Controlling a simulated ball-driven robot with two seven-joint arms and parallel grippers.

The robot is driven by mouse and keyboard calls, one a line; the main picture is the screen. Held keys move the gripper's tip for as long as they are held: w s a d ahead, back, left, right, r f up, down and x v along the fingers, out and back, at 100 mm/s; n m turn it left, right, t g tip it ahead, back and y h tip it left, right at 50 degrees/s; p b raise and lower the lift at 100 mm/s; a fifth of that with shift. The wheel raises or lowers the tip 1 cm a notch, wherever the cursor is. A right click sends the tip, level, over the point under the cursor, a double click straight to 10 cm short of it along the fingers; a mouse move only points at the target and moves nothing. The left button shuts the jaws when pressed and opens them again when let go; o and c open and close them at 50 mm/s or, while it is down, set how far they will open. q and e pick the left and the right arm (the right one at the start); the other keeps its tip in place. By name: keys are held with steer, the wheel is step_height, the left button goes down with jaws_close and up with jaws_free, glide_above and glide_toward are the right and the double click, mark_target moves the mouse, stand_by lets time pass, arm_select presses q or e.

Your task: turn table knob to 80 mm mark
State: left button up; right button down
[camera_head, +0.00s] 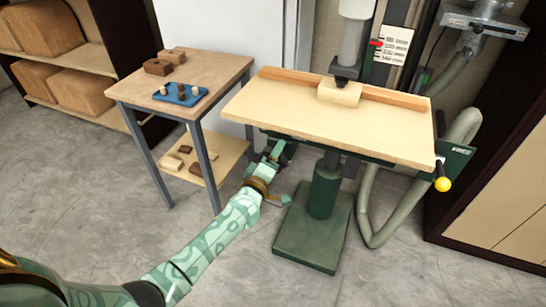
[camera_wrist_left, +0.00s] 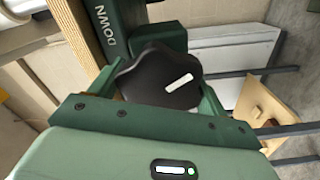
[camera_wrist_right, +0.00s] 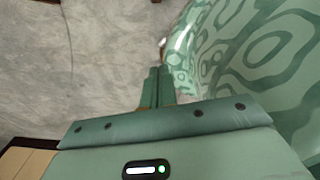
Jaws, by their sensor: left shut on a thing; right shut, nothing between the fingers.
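The black lobed table knob (camera_wrist_left: 150,72) with a white pointer mark shows in the left wrist view, beside a green plate lettered DOWN. My left gripper (camera_wrist_left: 158,88) is shut on it, one finger on each side. In the head view my left gripper (camera_head: 278,152) is under the left part of the wooden machine table (camera_head: 300,118), and the knob is hidden. A scale (camera_head: 393,45) with a red pointer (camera_head: 376,43) stands behind the table; its numbers are too small to read surely. My right gripper (camera_wrist_right: 158,88) is shut and empty in the right wrist view.
A side table (camera_head: 222,72) with a blue tray (camera_head: 180,101) and wooden blocks stands left. A yellow-ended lever (camera_head: 443,184) is at the machine table's right, by a plate lettered FREE. A grey hose (camera_head: 370,215) hangs behind. The front floor is clear.

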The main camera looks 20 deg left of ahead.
arm_select(q)
steer(key=shift+s+a+f+n, duration=0.1)
steer(key=shift+f+n, duration=0.25)
steer(key=shift+n, duration=0.75)
steer(key=shift+s+f+n, duration=0.1)
steer(key=shift+f+n, duration=0.2)
steer(key=shift+n, duration=0.8)
steer(key=o, duration=0.9)
steer(key=shift+c, duration=0.2)
steer(key=shift+o, duration=0.5)
steer(key=shift+a+n, duration=0.15)
steer(key=shift+n, duration=0.15)
steer(key=shift+w, duration=0.1)
steer(key=shift+r, duration=0.2)
